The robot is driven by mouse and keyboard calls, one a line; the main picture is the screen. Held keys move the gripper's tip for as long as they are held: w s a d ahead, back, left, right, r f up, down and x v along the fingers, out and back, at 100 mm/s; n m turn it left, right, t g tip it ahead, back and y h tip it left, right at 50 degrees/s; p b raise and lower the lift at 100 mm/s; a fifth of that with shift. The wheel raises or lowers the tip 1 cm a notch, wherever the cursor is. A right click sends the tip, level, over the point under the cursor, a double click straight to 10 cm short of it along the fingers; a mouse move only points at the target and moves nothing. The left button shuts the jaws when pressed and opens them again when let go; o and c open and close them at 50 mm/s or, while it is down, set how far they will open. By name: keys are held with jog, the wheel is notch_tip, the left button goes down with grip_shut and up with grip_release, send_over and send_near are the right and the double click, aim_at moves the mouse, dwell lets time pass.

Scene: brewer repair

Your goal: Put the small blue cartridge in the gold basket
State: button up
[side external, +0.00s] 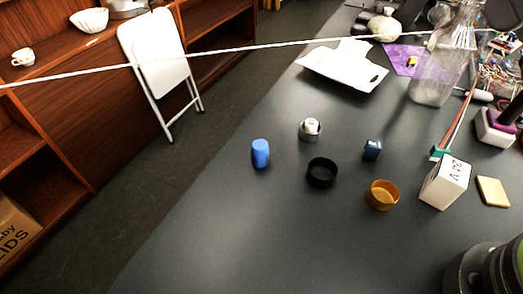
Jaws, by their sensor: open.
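A brighter blue, rounded cylinder (260,153) stands farther left near the table edge. My gripper does not show in this view.
A black open ring or cup (322,172) stands left of the basket, with a silver piece (310,129) behind it. A white lettered box (445,183) and a tan block (492,191) are to the right. A glass vessel (432,88) stands behind.

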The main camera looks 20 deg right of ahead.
jog(key=w+a+f+n+g, duration=0.1)
jog(key=w+a+f+n, duration=0.1)
jog(key=w+a+n, duration=0.3)
jog(key=n+g, duration=0.2)
jog(key=n, duration=0.3)
send_over(260, 144)
jog(key=s+d, duration=0.2)
notch_tip(260, 144, down, 21)
jog(key=shift+y, duration=0.3)
jog(key=shift+x, duration=3)
jog(key=c, duration=1.1)
